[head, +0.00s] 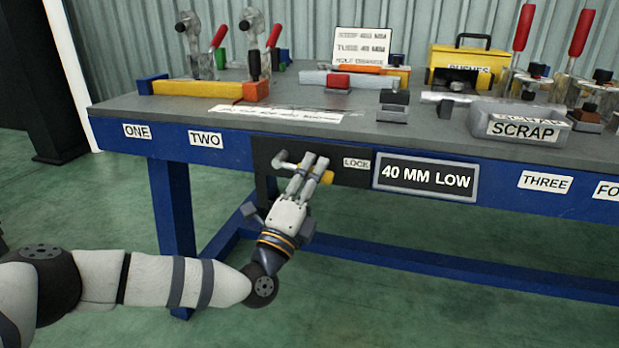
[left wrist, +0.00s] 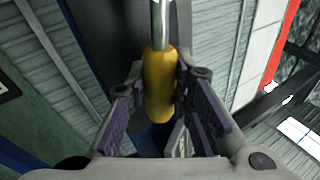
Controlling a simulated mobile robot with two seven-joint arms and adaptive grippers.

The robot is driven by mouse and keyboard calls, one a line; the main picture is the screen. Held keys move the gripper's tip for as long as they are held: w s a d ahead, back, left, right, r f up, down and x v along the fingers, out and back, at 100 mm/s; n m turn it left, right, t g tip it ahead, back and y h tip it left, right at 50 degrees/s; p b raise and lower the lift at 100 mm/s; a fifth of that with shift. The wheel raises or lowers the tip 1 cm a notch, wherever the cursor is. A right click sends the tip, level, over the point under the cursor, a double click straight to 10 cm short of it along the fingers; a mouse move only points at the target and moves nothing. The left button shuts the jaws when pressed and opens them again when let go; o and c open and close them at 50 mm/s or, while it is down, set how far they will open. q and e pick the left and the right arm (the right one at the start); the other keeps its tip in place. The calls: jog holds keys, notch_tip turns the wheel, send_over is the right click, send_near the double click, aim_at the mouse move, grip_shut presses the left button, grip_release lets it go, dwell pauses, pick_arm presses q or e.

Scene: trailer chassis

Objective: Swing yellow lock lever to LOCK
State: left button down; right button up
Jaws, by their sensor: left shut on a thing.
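The yellow lock lever (head: 328,177) is on a dark panel (head: 267,160) on the front of the blue bench. Its metal shaft runs from a pivot at left toward the LOCK label (head: 356,163). My left gripper (head: 312,166) is at the lever, its fingers in front of and around the yellow grip. In the left wrist view the yellow grip (left wrist: 159,85) lies between the finger pads, with the metal shaft running up. My left gripper is shut on this grip. The grip's end is just short of the LOCK label. My right gripper is not in view.
A 40 MM LOW sign (head: 427,177) is right of the panel. The bench top (head: 330,108) above carries toggle clamps, blocks, a yellow bushes box (head: 470,68) and a grey SCRAP tray (head: 520,123). The floor in front of the bench is clear.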

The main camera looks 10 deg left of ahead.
pick_arm(q)
jog(key=shift+d+r+n+y, duration=0.1)
jog(key=shift+r+n+y, duration=0.25)
jog(key=shift+n, duration=0.35)
jog(key=shift+r+n+y, duration=0.15)
jog(key=shift+n+y, duration=0.3)
jog(key=shift+n, duration=0.25)
jog(key=shift+r, duration=0.1)
jog(key=c, duration=1.4)
grip_release()
